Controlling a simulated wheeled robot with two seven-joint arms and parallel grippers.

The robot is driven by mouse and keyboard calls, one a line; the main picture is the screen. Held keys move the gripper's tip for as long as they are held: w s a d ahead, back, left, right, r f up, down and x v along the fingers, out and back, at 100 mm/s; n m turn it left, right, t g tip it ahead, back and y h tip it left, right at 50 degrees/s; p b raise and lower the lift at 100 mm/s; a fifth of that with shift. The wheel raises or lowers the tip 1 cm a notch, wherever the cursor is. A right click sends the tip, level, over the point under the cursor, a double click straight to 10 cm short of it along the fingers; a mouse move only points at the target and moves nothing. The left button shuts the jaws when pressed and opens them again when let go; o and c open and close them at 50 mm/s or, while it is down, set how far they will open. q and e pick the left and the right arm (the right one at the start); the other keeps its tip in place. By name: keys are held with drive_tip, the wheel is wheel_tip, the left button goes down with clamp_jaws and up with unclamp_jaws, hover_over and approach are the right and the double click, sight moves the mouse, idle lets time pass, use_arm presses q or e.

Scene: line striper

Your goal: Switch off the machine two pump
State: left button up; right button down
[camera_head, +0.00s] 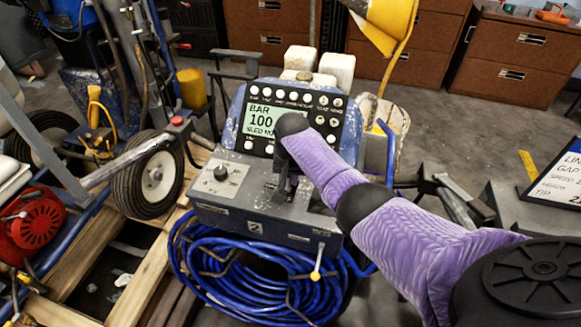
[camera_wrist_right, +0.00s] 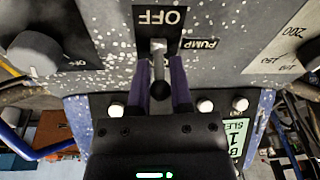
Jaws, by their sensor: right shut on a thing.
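The line striper marked 2 stands in the middle of the head view, with a grey control box (camera_head: 262,205) below a blue panel and its lit display (camera_head: 275,127). The display reads BAR 100. My right gripper (camera_head: 283,188) reaches down onto the box and partly hides its top. In the right wrist view, my right gripper (camera_wrist_right: 161,88) has its two purple fingers closed around the pump switch lever (camera_wrist_right: 159,88), which has a dark rounded tip. An OFF label (camera_wrist_right: 160,16) lies just above the lever and a PUMP label (camera_wrist_right: 200,44) beside it. My left gripper is not in view.
A dark knob (camera_head: 221,173) sits on the box's left side. A wheel (camera_head: 150,175) stands at left. Brown cabinets (camera_head: 515,55) line the back.

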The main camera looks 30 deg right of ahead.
drive_tip(key=t+h+p, duration=0.1)
drive_tip(key=p, duration=0.1)
drive_tip(key=a+t+h+p, duration=0.1)
drive_tip(key=p, duration=0.1)
drive_tip(key=shift+s+r+h+p, duration=0.3)
drive_tip(key=shift+s+r, duration=0.05)
drive_tip(key=shift+f+t+h, duration=0.1)
drive_tip(key=shift+t+h, duration=0.2)
drive_tip(key=shift+t, duration=0.1)
drive_tip(key=shift+s+a+f+t+h, duration=0.2)
drive_tip(key=shift+f+t+h, duration=0.05)
drive_tip(key=shift+t+h, duration=0.35)
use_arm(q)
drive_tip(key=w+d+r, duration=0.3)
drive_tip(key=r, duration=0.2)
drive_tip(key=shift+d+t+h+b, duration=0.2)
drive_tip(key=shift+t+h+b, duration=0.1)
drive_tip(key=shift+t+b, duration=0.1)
use_arm(e)
drive_tip(key=shift+s+a+f+t+h, duration=0.1)
drive_tip(key=shift+s+a+t+h, duration=0.1)
drive_tip(key=shift+t+h, duration=0.55)
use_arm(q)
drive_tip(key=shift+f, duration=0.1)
use_arm(e)
drive_tip(key=shift+h, duration=0.25)
drive_tip(key=c, duration=0.6)
unclamp_jaws()
